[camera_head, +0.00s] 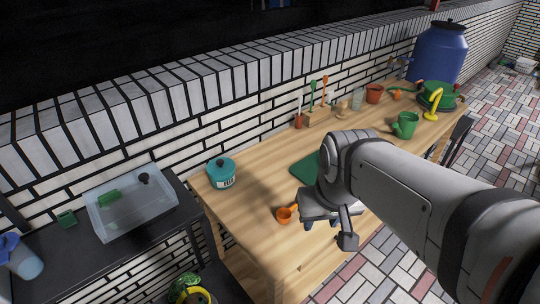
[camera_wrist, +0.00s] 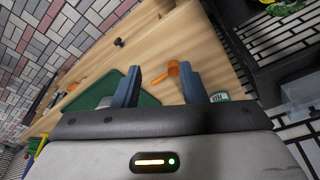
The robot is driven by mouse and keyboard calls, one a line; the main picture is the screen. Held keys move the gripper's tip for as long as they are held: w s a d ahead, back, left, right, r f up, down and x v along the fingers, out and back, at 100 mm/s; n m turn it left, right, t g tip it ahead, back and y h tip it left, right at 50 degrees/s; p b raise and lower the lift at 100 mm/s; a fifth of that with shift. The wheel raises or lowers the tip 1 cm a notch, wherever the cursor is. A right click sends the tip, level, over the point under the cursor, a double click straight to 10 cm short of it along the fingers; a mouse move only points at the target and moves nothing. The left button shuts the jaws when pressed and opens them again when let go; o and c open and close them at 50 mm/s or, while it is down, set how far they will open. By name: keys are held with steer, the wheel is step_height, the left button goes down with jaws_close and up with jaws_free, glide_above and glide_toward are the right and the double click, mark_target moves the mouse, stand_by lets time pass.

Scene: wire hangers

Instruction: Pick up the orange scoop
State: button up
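The orange scoop (camera_head: 285,214) lies on the wooden table (camera_head: 250,240) near its front edge, left of my gripper (camera_head: 321,222) in the head view.
A green mat (camera_head: 306,167) lies beside my arm. A teal lidded pot (camera_head: 222,173) stands to the left. Pots, a green watering can (camera_head: 405,125) and small tools stand farther back. A dark side table holds a clear bin (camera_head: 130,210). The table around the scoop is clear.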

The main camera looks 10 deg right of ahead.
steer(key=shift+w+d, duration=0.1)
steer(key=m+y+b, duration=0.1)
steer(key=m+b, duration=0.2)
steer(key=m, duration=0.8)
glide_above(292, 207)
steer(key=s+d, duration=0.1)
steer(key=d, duration=0.1)
steer(key=s+d+f+x, duration=0.1)
steer(key=s+x, duration=0.2)
steer(key=x, duration=1.2)
steer(key=shift+g, duration=0.4)
steer(key=f, duration=0.2)
steer(key=a+f, duration=0.1)
steer(key=f, duration=0.4)
steer(key=shift+w+a+f, duration=0.15)
steer(key=shift+w+a, duration=0.1)
steer(key=shift+w, duration=0.1)
steer(key=shift+c, duration=0.4)
jaws_close()
